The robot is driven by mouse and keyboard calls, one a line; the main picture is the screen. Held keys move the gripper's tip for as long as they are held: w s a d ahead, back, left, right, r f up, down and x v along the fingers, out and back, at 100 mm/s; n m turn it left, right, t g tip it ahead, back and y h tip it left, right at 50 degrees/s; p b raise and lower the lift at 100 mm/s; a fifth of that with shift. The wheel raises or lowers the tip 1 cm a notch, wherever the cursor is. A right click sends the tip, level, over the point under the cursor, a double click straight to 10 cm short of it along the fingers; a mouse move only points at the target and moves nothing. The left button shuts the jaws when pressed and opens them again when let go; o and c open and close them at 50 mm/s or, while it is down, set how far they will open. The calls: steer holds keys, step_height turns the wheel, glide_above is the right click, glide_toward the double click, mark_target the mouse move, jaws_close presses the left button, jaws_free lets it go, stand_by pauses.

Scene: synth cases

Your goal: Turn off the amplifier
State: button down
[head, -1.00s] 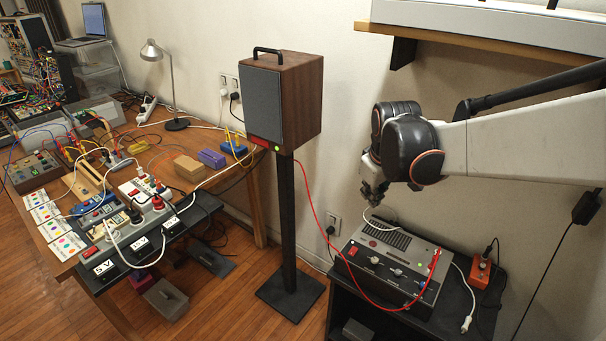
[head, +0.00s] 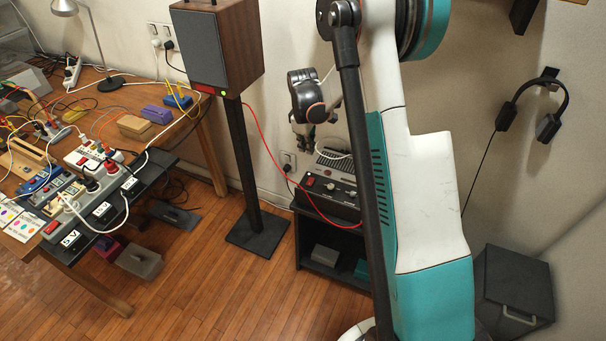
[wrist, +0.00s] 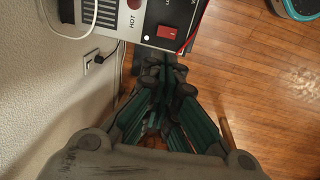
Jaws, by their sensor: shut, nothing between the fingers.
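The amplifier (head: 335,196) is a grey box with a dark vent grille on top, knobs and a red switch (head: 310,181) on its front panel. It sits on a low black stand, its right part hidden behind my arm. The wrist view shows its front edge at the top, with a "HOT" label and the red rocker switch (wrist: 166,33). My gripper (wrist: 165,62) is shut and empty, its fingertips just below the switch in that view. I cannot tell whether they touch the panel. In the head view my gripper (head: 305,138) hangs over the amplifier's left end.
A red cable (head: 265,140) runs from the speaker (head: 215,45) to the amplifier. A wall outlet (head: 288,162) with a plug is left of the amplifier. A cluttered wooden table (head: 130,90) stands left, a dark box (head: 512,290) right. Floor before the stand is clear.

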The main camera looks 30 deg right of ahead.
mark_target(308, 180)
steer(key=shift+f, duration=0.35)
steer(key=shift+f, duration=0.1)
steer(key=f+b, duration=0.2)
steer(key=f, duration=0.2)
steer(key=d+f+b, duration=0.1)
steer(key=f, duration=0.4)
steer(key=w+f+b, duration=0.1)
steer(key=f+b, duration=0.1)
steer(key=f, duration=0.2)
steer(key=shift+d+f+b, duration=0.2)
steer(key=shift+f+b, duration=0.15)
steer(key=shift+w+d+f+g+y, duration=0.15)
steer(key=shift+f+g+y, duration=0.15)
steer(key=shift+f, duration=0.05)
